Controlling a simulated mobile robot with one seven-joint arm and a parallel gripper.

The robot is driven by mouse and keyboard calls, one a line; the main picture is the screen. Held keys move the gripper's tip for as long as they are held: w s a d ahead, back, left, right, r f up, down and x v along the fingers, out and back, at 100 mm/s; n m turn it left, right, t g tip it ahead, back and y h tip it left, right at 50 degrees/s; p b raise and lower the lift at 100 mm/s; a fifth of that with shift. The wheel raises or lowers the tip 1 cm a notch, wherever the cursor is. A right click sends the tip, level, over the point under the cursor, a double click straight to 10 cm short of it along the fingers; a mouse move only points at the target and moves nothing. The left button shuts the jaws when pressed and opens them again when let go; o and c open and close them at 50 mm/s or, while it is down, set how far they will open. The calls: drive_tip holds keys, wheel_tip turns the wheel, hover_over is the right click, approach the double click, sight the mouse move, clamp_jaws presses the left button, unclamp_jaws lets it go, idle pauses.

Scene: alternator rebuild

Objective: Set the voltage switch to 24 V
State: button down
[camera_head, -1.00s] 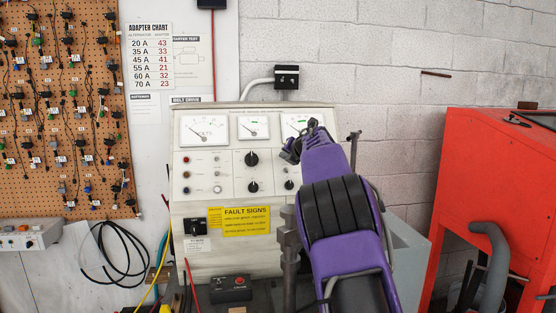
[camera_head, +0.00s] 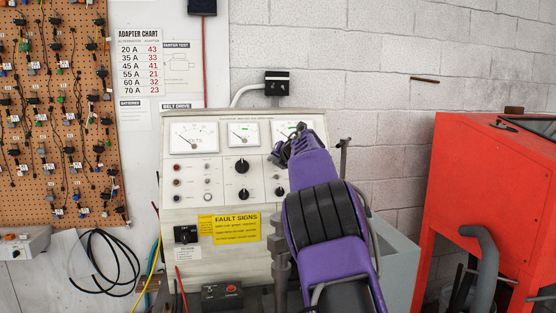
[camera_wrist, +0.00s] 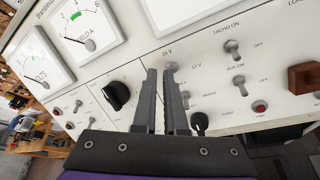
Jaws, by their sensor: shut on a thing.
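The voltage switch (camera_wrist: 171,66) is a small metal toggle on the white test panel, between the 24 V and 12 V labels in the wrist view. My gripper (camera_wrist: 162,70) has its two grey fingertips at this switch, shut on it. The fingers hide most of the lever, so I cannot tell which way it points. In the head view my gripper (camera_head: 281,155) is at the panel's right part, below the right gauge, and my purple arm hides the switch.
A black knob (camera_wrist: 117,95) is left of the fingers and another (camera_wrist: 199,122) is close on their right. Toggle switches (camera_wrist: 232,47) and a brown block (camera_wrist: 303,78) are farther right. Gauges (camera_head: 194,137) line the panel's top. A red cabinet (camera_head: 490,190) stands at right.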

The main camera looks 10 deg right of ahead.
drive_tip(key=shift+s+d+r, duration=0.15)
drive_tip(key=shift+d+r, duration=0.15)
drive_tip(key=shift+r, duration=0.45)
drive_tip(key=f+b+v, duration=0.1)
drive_tip(key=v, duration=1.5)
drive_tip(key=shift+s+a+b, duration=0.25)
drive_tip(key=shift+s+b, duration=0.1)
drive_tip(key=shift+s, duration=0.25)
drive_tip(key=shift+f, duration=0.1)
